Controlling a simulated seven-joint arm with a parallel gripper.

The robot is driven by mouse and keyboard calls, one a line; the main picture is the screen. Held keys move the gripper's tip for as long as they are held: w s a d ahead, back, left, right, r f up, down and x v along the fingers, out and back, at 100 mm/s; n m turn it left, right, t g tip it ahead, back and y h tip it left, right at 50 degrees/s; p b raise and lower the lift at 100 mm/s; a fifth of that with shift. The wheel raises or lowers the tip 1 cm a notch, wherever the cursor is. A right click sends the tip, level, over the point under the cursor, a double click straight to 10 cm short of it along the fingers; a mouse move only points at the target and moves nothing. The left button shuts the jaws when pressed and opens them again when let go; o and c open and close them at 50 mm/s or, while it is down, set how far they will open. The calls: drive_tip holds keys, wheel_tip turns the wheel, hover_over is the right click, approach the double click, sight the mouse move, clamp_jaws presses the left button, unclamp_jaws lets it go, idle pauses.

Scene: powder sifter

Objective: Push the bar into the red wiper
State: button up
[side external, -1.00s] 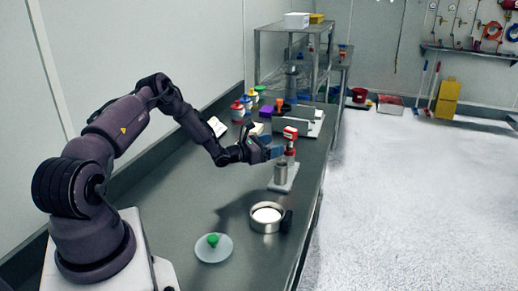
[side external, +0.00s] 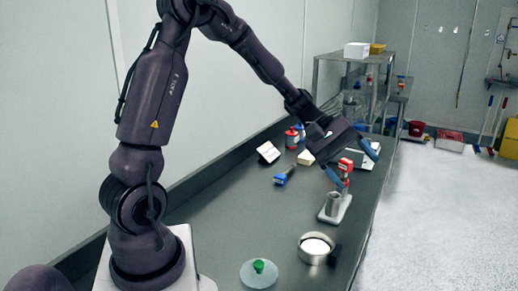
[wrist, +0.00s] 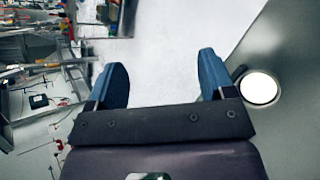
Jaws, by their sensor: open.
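A red-headed piece (side external: 346,164), which may be the red wiper, stands upright on a white base beside a grey metal cylinder (side external: 334,201). I cannot make out a separate bar. My gripper (side external: 352,161) is open, its blue fingers spread and tilted downward close by the red head in the side view; contact cannot be told. In the wrist view the open gripper (wrist: 162,65) has nothing between its fingers but pale floor beyond. The red piece is not seen there.
A round metal pan (side external: 317,248) with white contents sits nearer on the bench; a pan with white contents also shows in the wrist view (wrist: 260,88). A clear disc with a green knob (side external: 260,268) lies in front. A blue tool (side external: 283,177) lies left on open bench (side external: 235,210).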

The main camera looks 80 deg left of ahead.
drive_tip(key=s+d+r+m+y, duration=0.1)
drive_tip(key=s+r+m+y, duration=0.2)
drive_tip(key=s+m, duration=0.4)
drive_tip(key=s+d+r+m+y, duration=0.2)
drive_tip(key=s+r+m+y, duration=0.2)
drive_tip(key=s, duration=0.9)
drive_tip(key=m+y, duration=0.2)
drive_tip(key=shift+d+r+m, duration=0.15)
drive_tip(key=shift+r+m, duration=0.1)
drive_tip(key=shift+m, duration=0.15)
